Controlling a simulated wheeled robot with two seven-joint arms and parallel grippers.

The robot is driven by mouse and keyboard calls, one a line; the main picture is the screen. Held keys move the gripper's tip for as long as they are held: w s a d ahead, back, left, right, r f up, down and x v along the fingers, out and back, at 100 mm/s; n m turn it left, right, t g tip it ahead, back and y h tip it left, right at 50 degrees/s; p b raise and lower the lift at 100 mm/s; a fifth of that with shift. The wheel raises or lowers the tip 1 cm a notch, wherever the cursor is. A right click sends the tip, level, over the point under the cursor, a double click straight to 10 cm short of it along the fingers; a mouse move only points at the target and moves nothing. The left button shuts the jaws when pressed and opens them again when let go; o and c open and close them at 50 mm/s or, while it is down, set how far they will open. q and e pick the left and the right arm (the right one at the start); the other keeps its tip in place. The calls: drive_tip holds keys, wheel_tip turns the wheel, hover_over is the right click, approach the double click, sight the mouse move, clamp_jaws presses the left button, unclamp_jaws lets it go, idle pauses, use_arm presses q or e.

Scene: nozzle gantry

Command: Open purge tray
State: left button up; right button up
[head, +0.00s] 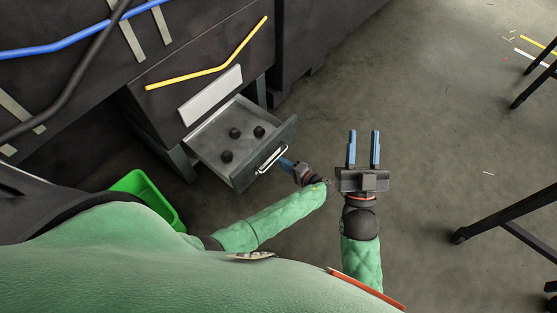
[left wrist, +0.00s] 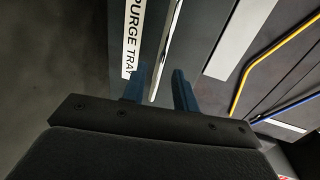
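The purge tray (head: 206,143) is a grey metal drawer, pulled out of the dark cabinet so its inside shows. Three small black lumps (head: 235,133) lie in it. Its front carries a pale bar handle (head: 272,159). In the left wrist view the front shows a "PURGE TRAY" label (left wrist: 132,38) and the handle (left wrist: 167,50). My left gripper (head: 286,164) is at the handle; its blue fingers (left wrist: 160,88) stand apart on either side of the bar, with a gap visible on one side. My right gripper (head: 363,148) is open and empty, right of the tray.
A yellow tube (head: 212,70) and a blue hose (head: 62,44) run along the cabinet above the tray. A green bin (head: 146,190) stands at the left near my body. Dark table or stand legs (head: 505,220) are at the right. The floor between is clear.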

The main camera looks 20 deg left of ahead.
use_arm(q)
drive_tip(key=v, duration=0.3)
use_arm(e)
drive_tip(key=shift+w+a+f+g, duration=0.15)
drive_tip(key=shift+w+f, duration=0.1)
drive_tip(key=shift+f, duration=0.3)
drive_tip(key=shift+w+a+f+g, duration=0.15)
drive_tip(key=shift+w+f, duration=0.1)
drive_tip(key=shift+f, duration=0.25)
use_arm(q)
drive_tip(key=shift+a, duration=0.1)
use_arm(e)
drive_tip(key=shift+s+d+r, duration=0.1)
drive_tip(key=shift+r, duration=0.15)
